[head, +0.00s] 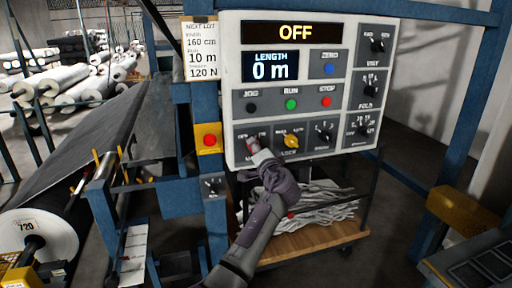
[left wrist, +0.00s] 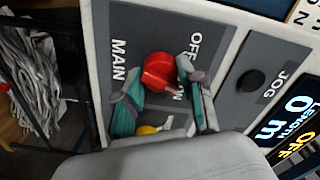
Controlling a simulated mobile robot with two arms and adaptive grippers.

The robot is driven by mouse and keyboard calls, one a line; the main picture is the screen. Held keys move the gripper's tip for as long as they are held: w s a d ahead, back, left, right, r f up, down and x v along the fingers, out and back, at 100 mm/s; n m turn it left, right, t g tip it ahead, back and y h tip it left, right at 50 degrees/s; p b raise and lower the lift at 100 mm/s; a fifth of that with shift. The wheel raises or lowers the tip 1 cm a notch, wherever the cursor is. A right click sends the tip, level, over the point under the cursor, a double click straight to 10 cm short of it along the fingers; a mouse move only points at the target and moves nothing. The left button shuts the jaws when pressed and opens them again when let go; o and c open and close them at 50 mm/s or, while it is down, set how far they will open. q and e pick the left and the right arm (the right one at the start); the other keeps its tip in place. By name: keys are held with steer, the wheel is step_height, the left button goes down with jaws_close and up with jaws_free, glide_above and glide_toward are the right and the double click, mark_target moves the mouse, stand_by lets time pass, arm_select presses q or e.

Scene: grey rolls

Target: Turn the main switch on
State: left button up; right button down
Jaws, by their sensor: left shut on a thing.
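The main switch is a red knob (left wrist: 158,70) at the lower left of the white control panel (head: 234,60), beside the words MAIN and OFF. My left gripper (head: 255,150) reaches up to it from below and hides most of it in the head view. In the left wrist view the two teal-and-grey fingers of my left gripper (left wrist: 160,88) stand on either side of the red knob, shut on it. The top display (head: 293,32) reads OFF. The length display (head: 270,67) reads 0 m. My right gripper is not in view.
A yellow selector knob (head: 291,141) sits right of the main switch. JOG, RUN and STOP buttons are above. A red button on a yellow box (head: 209,140) is left of the panel. A wooden-topped cart (head: 310,237) stands below, and a large roll (head: 38,235) at left.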

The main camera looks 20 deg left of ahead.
arm_select(q)
steer(key=m+p, duration=0.2)
steer(key=m, duration=0.3)
steer(key=shift+r, duration=0.1)
steer(key=shift+m+p, duration=0.3)
stand_by(0.4)
steer(key=o, duration=1.2)
steer(key=shift+c, duration=0.2)
steer(key=v, duration=1.2)
